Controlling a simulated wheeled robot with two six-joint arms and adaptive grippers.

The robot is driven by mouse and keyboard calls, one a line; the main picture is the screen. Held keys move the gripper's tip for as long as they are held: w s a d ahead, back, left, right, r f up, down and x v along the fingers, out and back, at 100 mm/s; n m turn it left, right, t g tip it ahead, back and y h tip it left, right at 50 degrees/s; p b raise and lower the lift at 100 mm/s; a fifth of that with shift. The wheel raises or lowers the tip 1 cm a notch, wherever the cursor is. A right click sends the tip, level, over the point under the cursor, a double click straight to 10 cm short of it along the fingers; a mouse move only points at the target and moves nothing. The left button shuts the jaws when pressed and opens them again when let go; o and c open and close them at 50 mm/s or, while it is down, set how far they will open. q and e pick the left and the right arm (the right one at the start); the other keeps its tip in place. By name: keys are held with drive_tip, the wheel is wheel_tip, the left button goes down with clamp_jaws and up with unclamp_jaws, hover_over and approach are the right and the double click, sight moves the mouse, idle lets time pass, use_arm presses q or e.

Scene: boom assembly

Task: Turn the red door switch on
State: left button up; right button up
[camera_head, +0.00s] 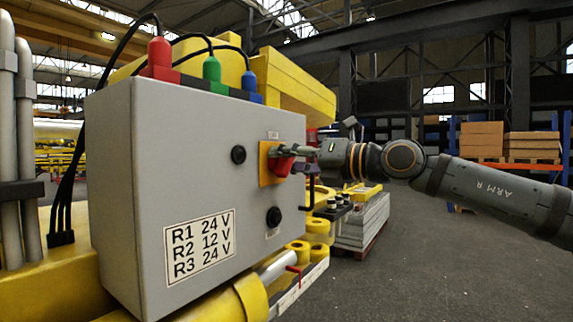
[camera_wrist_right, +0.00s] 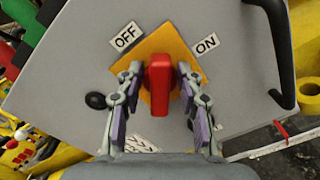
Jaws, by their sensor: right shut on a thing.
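The red door switch (camera_head: 283,166) sits on a yellow plate (camera_head: 265,164) on the front of a grey box. In the right wrist view the red switch handle (camera_wrist_right: 159,84) stands upright in the picture, between the OFF label (camera_wrist_right: 125,37) and the ON label (camera_wrist_right: 207,44). My right gripper (camera_head: 291,152) reaches in from the right, at the switch. In the wrist view its two fingers (camera_wrist_right: 159,90) are on either side of the red handle, close to it; the contact itself is hard to make out. My left gripper is not in view.
The grey box door (camera_head: 190,150) carries two black round knobs (camera_head: 238,154) and a voltage label (camera_head: 200,245). A black door handle (camera_head: 310,190) stands out at its right edge, below my right gripper. Red, green and blue plugs (camera_head: 212,68) with cables top the box.

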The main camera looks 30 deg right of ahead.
sight(292, 163)
drive_tip(key=m, duration=0.2)
drive_tip(key=m+b, duration=0.2)
drive_tip(key=m, duration=0.1)
drive_tip(key=shift+d+f+m, duration=0.2)
drive_tip(key=shift+f+m, duration=0.05)
drive_tip(key=shift+m, duration=0.05)
drive_tip(key=shift+f+m+b, duration=0.1)
drive_tip(key=shift+m+b, duration=0.75)
drive_tip(key=shift+m, duration=1.45)
drive_tip(key=o, duration=0.8)
drive_tip(key=v, duration=0.6)
drive_tip(key=shift+s+d, duration=0.3)
drive_tip(key=shift+s, duration=0.3)
